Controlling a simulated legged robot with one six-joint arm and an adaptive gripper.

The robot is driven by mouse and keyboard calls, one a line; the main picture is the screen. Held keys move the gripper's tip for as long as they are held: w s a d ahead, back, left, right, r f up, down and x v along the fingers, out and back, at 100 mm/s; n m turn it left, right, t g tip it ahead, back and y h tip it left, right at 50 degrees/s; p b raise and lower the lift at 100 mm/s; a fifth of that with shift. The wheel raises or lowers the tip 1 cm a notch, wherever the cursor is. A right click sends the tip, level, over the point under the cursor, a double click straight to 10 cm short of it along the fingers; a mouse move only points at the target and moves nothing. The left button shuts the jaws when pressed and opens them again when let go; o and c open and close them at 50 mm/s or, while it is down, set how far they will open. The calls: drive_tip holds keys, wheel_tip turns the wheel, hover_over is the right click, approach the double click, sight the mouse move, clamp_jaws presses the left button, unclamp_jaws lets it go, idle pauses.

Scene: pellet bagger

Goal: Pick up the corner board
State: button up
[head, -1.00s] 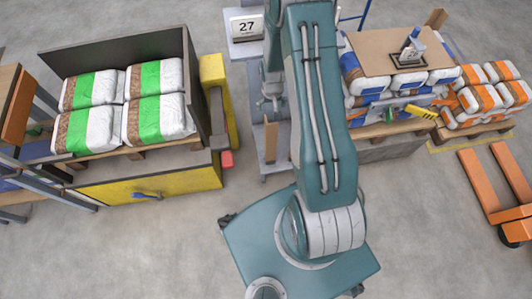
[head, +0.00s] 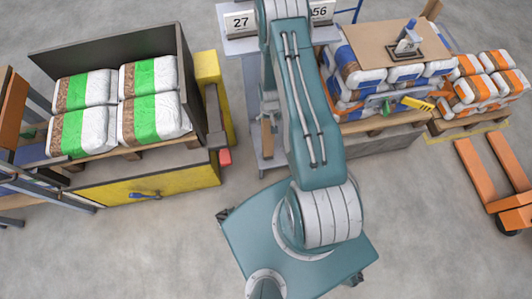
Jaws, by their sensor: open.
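A narrow brown upright piece, which looks like the corner board (head: 267,142), stands at the front of a grey stand in the middle of the head view. My gripper (head: 268,112) is open, pointing down at the board's upper end, partly hidden beside my arm. The gripper's fingers overlap the top of the board in the picture. I cannot tell whether they touch it.
Number signs (head: 240,22) stand on the grey stand. Left is a yellow-fronted station with green-striped bags (head: 155,118). Right are blue-and-white bags (head: 370,85) under a cardboard sheet (head: 375,42), orange-striped bags (head: 485,80) and an orange pallet jack (head: 480,175). Floor in front is clear.

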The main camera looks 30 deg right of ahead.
wheel_tip(320, 180, down, 3)
drive_tip(key=shift+w+f, duration=0.1)
drive_tip(key=shift+c, duration=0.3)
drive_tip(key=c, duration=1.2)
drive_tip(key=shift+o, duration=0.2)
